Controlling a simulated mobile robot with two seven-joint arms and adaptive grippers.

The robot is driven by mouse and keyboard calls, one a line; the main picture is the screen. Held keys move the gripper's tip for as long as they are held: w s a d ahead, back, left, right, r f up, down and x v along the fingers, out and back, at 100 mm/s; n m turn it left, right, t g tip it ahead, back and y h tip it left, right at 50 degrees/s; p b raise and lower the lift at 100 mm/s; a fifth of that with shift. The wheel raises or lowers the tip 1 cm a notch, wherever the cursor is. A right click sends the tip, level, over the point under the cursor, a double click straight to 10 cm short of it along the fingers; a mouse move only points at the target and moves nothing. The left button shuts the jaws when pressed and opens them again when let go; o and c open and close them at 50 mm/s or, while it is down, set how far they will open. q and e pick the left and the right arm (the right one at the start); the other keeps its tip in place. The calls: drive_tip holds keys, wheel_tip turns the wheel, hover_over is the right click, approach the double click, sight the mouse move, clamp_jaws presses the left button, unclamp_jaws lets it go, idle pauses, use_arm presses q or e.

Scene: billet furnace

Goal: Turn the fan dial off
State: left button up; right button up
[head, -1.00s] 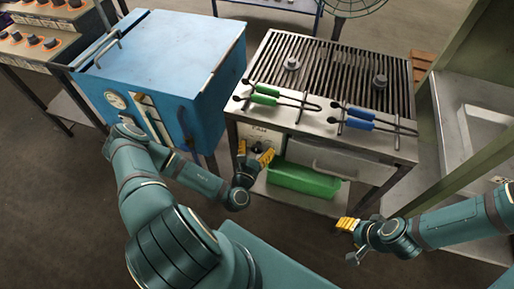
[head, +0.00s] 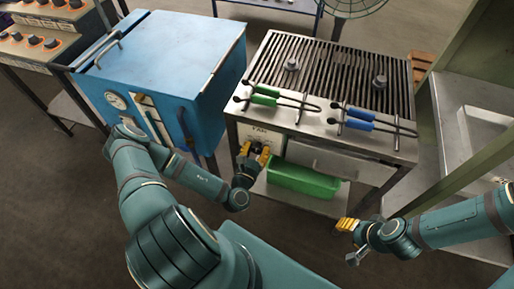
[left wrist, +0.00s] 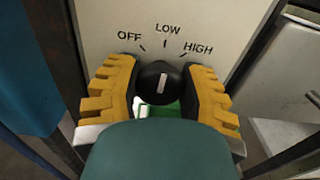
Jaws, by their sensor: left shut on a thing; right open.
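The fan dial (left wrist: 160,80) is a round black knob with a white mark on a pale panel (left wrist: 215,25) in the left wrist view. OFF is printed at its upper left, LOW above it and HIGH at its upper right. The white mark is about upright, toward LOW. My left gripper (left wrist: 160,92) is shut on the dial, with one yellow finger on each side. In the head view my left gripper (head: 255,155) is at the front of the grill bench (head: 310,150), and its fingers mostly hide the dial. My right gripper (head: 350,242) is open and empty, low at the right.
Green-handled tongs (head: 265,90) and blue-handled tongs (head: 360,114) lie on the bench's front ledge. A green bin (head: 300,180) sits below. A blue furnace box (head: 165,55) stands to the left, and a metal shelf frame (head: 465,120) to the right.

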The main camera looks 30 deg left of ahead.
use_arm(q)
drive_tip(key=shift+r, duration=0.1)
drive_tip(key=n+p, duration=0.2)
drive_tip(key=p, duration=0.1)
drive_tip(key=shift+r+n+p, duration=0.2)
drive_tip(key=shift+n+p, duration=0.15)
drive_tip(key=shift+n, duration=0.05)
drive_tip(key=shift+a+n+p, duration=0.1)
drive_tip(key=shift+n+p, duration=0.6)
drive_tip(key=shift+n, duration=0.2)
drive_tip(key=shift+f+n+p, duration=0.1)
drive_tip(key=shift+n+p, duration=0.55)
drive_tip(key=shift+n, duration=0.45)
drive_tip(key=shift+n+p, duration=0.4)
drive_tip(key=shift+n, duration=0.6)
drive_tip(key=shift+w, duration=0.1)
drive_tip(key=o, duration=1.2)
drive_tip(key=shift+f, duration=0.1)
